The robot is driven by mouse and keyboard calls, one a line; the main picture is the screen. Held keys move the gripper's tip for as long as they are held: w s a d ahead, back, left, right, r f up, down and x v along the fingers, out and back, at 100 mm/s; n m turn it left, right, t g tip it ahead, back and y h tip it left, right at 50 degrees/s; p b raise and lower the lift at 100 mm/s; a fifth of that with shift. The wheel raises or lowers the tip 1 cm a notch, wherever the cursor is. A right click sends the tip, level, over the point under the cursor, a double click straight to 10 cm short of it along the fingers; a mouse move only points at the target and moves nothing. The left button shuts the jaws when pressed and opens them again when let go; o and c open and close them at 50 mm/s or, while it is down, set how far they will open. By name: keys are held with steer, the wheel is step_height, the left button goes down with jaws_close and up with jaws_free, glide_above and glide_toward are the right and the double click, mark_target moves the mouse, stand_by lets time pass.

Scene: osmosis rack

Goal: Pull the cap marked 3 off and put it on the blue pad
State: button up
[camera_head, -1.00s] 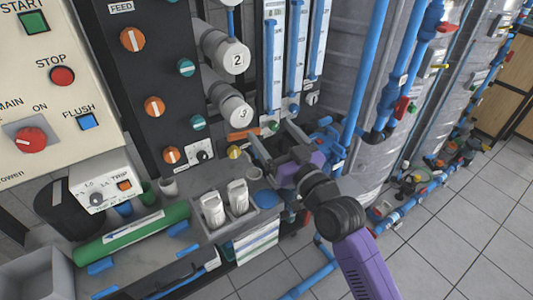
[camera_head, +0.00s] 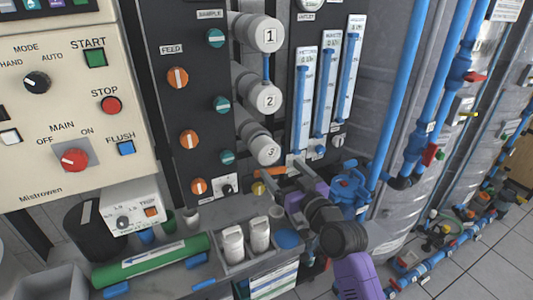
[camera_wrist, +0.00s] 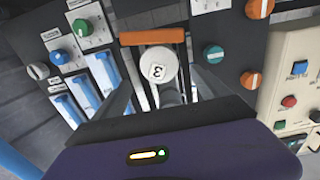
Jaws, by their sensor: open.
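The white cap marked 3 (camera_head: 266,151) sits on the end of the lowest of three grey horizontal housings on the dark panel. In the wrist view the cap (camera_wrist: 160,66) shows upside down, beyond my palm and between the lines of the two fingers. My gripper (camera_head: 268,184) is open and empty, just below and in front of the cap in the head view. In the wrist view its fingers (camera_wrist: 158,88) are spread; I cannot tell whether they touch the cap. The round blue pad (camera_head: 289,238) lies bare on the grey bench, below and right of the cap.
Caps marked 1 (camera_head: 268,35) and 2 (camera_head: 267,98) are above. An orange bar (camera_wrist: 152,37) is close to cap 3. White bottles (camera_head: 259,235) stand in a grey holder left of the pad. Flow tubes (camera_head: 325,95) and blue pipes (camera_head: 397,90) rise at the right.

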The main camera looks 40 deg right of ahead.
mark_target(269, 155)
steer(key=shift+b+x, duration=1.9)
steer(key=shift+x, duration=3.5)
steer(key=shift+c, duration=0.3)
steer(key=c, duration=1.8)
steer(key=shift+p+v, duration=0.65)
steer(key=shift+v, duration=1.6)
steer(key=shift+s, duration=0.1)
steer(key=shift+p+v, duration=0.6)
steer(key=shift+v, duration=2.85)
